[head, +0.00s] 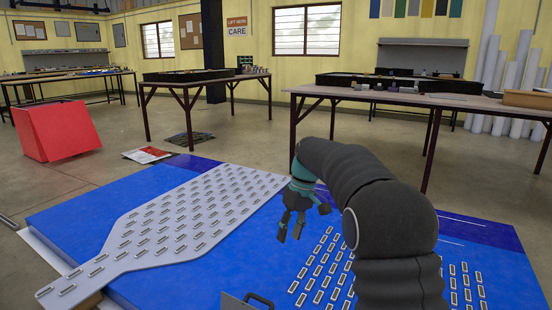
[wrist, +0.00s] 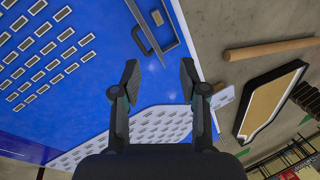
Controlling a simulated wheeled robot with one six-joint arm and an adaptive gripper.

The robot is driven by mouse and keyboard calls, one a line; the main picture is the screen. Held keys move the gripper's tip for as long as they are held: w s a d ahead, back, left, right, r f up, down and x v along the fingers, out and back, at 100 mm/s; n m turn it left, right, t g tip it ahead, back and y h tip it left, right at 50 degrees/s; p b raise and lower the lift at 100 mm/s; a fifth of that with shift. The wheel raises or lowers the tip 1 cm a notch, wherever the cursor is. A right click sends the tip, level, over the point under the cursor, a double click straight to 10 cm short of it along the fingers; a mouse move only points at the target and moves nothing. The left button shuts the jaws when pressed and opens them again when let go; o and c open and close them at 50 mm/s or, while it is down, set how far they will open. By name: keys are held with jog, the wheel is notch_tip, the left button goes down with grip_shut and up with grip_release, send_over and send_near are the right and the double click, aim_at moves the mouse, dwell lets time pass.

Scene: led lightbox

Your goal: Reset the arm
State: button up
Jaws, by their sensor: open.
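My arm (head: 385,210) arches in from the right in the head view, covered in a dark ribbed sleeve. My gripper (head: 291,232) hangs at its end, fingers down, above the blue board. In the wrist view my gripper (wrist: 158,85) shows two dark fingers spread apart with nothing between them. The blue board (head: 120,205) lies below. A grey paddle-shaped panel (head: 130,245) with rows of small LED modules rests on its left part. It also shows in the wrist view (wrist: 150,128). My arm hides part of the board.
Rows of LED modules (head: 322,270) lie on the board's right part. A grey plate with a dark handle (head: 246,302) is at the front edge. A red box (head: 58,131) stands on the floor at left. Work tables (head: 440,100) stand behind, with open floor between.

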jog(key=s+d+r+m+t+p, duration=0.1)
jog(key=s+d+r, duration=0.1)
jog(key=s+r, duration=0.3)
jog(key=s+d+r+m+t+h+p, duration=0.1)
jog(key=s+d+r+m+t, duration=0.15)
jog(key=s, duration=0.45)
jog(key=s+d+r+m+p, duration=0.1)
jog(key=s+d+r, duration=0.25)
jog(key=s, duration=0.25)
jog(key=s+d+f+m+t+p, duration=0.1)
jog(key=s+d+t, duration=0.1)
jog(key=s, duration=0.6)
jog(key=s+d+f+m+t+h+p, duration=0.1)
jog(key=s+d+f+m+t, duration=0.1)
jog(key=s, duration=0.6)
jog(key=shift+s+h+p, duration=0.25)
jog(key=shift+h+p, duration=0.05)
jog(key=shift+p, duration=0.05)
